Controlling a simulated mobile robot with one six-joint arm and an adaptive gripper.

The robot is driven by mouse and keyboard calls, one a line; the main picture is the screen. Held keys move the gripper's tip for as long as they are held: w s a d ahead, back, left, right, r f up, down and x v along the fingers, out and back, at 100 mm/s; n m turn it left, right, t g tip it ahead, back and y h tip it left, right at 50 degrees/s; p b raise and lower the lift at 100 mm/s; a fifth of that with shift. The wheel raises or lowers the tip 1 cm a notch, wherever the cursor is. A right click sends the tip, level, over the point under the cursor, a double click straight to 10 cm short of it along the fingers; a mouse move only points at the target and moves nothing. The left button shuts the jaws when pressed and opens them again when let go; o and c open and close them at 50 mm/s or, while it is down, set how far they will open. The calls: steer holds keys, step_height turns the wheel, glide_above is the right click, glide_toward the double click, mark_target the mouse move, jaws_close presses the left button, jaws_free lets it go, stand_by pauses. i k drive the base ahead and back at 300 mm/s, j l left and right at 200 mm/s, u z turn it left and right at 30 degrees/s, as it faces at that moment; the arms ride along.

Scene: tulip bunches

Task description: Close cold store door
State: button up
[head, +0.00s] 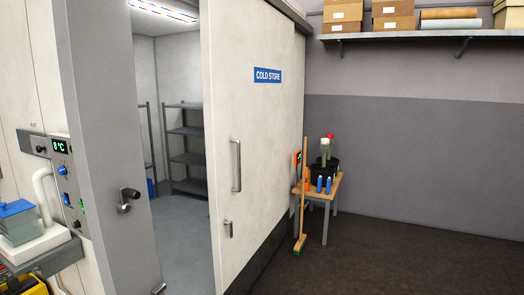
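The white cold store door (257,150) stands open to the right of the doorway in the head view. It carries a blue COLD STORE sign, an upright metal bar handle (236,166) and a smaller latch (228,229) below it. It appears to hang from a rail along its top edge. The doorway (180,215) shows a lit room inside with grey shelving (185,147). A grey door post (115,120) with a dark-knobbed metal fitting (128,199) stands left of the opening. My gripper is not in view.
A small wooden table (318,187) with blue bottles and a dark container stands right of the door. A broom (301,205) leans there. A control panel (62,170) reading 8°C is at left, near a blue-lidded box (18,222). Dark floor (400,255) at right is clear.

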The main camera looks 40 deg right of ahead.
mark_target(247, 47)
steer(key=i+l+z, duration=0.5)
steer(key=l, duration=0.25)
steer(key=i+l+z, duration=1.1)
steer(key=i+z, duration=0.4)
steer(key=i, duration=1.5)
steer(key=i+z, duration=0.1)
steer(key=i, duration=1.2)
steer(key=i+j, duration=0.1)
steer(key=i, duration=1.2)
steer(key=i+u, duration=0.8)
steer(key=i+l+u, duration=0.2)
steer(key=i+u, duration=0.2)
steer(key=i+l+u, duration=0.4)
steer(key=i+j+u, duration=0.1)
steer(key=u, duration=0.4)
steer(key=i+u, duration=0.35)
steer(key=u, duration=0.15)
steer(key=i+l+u, duration=0.1)
steer(key=u, duration=0.4)
steer(key=j, duration=0.35)
steer(key=i+j, duration=0.1)
steer(key=j, duration=0.25)
